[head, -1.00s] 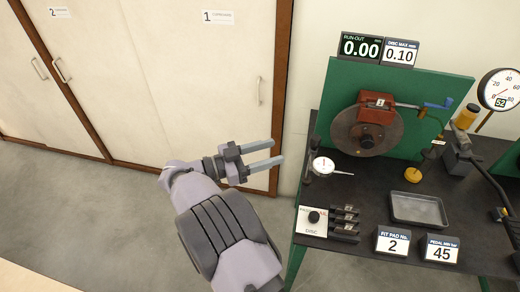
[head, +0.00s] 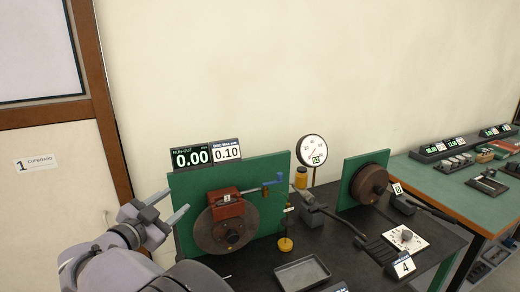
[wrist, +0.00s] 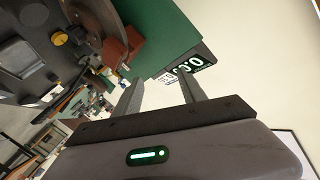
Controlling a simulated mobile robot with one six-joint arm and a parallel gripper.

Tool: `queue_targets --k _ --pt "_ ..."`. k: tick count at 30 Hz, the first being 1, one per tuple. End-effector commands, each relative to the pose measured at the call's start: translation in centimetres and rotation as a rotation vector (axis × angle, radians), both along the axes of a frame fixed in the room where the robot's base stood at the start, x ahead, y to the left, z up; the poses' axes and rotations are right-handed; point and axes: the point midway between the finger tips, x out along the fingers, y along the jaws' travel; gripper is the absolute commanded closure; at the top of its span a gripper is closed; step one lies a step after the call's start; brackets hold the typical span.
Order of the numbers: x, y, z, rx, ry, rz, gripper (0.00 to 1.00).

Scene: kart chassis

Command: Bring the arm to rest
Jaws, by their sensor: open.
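My gripper (head: 178,205) is in the head view at the left, raised just left of the green brake panel. Its two grey fingers are apart with nothing between them. In the wrist view my gripper (wrist: 158,95) also shows open and empty, with the run-out display (wrist: 187,68) beyond the fingertips. My arm reaches up from the lower left of the head view. The brake disc (head: 213,238) with its red caliper (head: 227,206) is mounted on the green panel (head: 270,163), to the right of the fingers.
The dark bench (head: 262,262) carries a grey tray (head: 302,273), a yellow-topped weight (head: 285,244) and a second disc (head: 369,184). A round gauge (head: 312,149) reads about 52. A green-topped table (head: 445,182) stands at right. The cupboard (head: 60,170) is behind my arm at left.

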Motion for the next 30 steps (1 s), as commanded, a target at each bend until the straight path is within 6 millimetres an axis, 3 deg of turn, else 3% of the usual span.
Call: queue_targets --k 1,3,5,7,8,12,15,18,21,23,30 --pt "2.8 -3.2 4.3 0.085 -0.019 0.065 0.51" --pt "5.0 -7.9 9.9 0.176 -0.023 0.217 0.51" --pt "4.4 -12.3 13.2 0.208 0.012 0.355 0.51" --pt "0.7 -17.6 14.3 0.196 0.11 0.489 0.51" --pt "-1.6 -19.9 13.8 0.179 0.168 0.53 0.51" --pt "-12.6 -28.0 8.0 0.107 0.461 0.587 0.51" --pt "-19.6 -32.5 3.4 0.083 0.651 0.545 0.51" --pt "-25.0 -35.5 -0.2 0.079 0.795 0.486 0.51" --pt "-28.2 -37.2 -2.2 0.083 0.881 0.441 0.51" --pt "-29.1 -37.6 -2.8 0.084 0.905 0.427 0.51" --pt "-29.4 -37.7 -3.0 0.083 0.916 0.424 0.51"
